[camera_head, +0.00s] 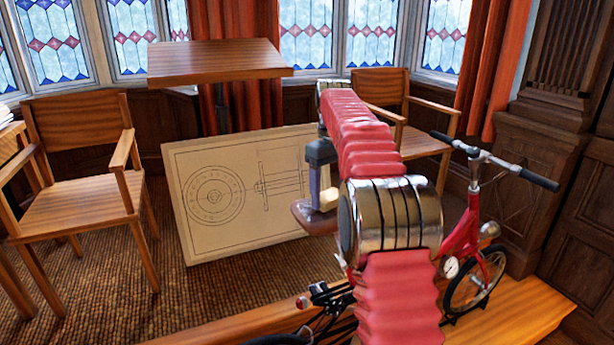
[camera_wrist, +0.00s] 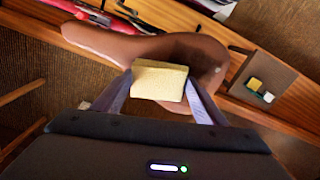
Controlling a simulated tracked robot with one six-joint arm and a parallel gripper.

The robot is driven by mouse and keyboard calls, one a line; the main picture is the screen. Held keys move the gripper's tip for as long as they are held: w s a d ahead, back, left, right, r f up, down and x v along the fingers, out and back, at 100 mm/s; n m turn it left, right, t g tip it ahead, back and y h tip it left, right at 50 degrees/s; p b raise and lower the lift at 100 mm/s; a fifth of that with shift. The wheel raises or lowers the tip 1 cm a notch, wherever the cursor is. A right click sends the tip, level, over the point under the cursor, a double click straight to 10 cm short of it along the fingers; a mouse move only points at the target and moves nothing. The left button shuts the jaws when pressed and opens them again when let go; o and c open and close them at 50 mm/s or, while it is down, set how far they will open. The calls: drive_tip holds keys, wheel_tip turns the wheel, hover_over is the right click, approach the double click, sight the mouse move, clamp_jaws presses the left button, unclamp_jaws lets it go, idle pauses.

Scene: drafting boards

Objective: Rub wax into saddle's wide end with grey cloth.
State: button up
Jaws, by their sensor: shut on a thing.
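The brown saddle (camera_head: 311,221) belongs to the red bicycle and is partly hidden behind my arm. In the wrist view the saddle (camera_wrist: 112,45) lies with its narrow nose at the left and its wide end at the right. My gripper (camera_wrist: 158,84) is shut on a pale yellow, sponge-like block (camera_wrist: 160,78). The block covers part of the saddle's wide end. In the head view my gripper (camera_head: 323,180) points down over the saddle, with the block (camera_head: 327,199) close to its surface. I cannot tell whether they touch. I see no grey cloth for certain.
In the wrist view a brown square mat (camera_wrist: 272,75) on the wooden bench holds a small yellow piece (camera_wrist: 254,84) and a whitish piece (camera_wrist: 268,97). A drawing board (camera_head: 245,235) leans behind the bicycle (camera_head: 465,235). Wooden chairs (camera_head: 75,190) and a small table (camera_head: 215,60) stand behind.

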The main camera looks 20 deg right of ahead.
drive_tip(key=shift+r, duration=4)
drive_tip(key=shift+s, duration=0.2)
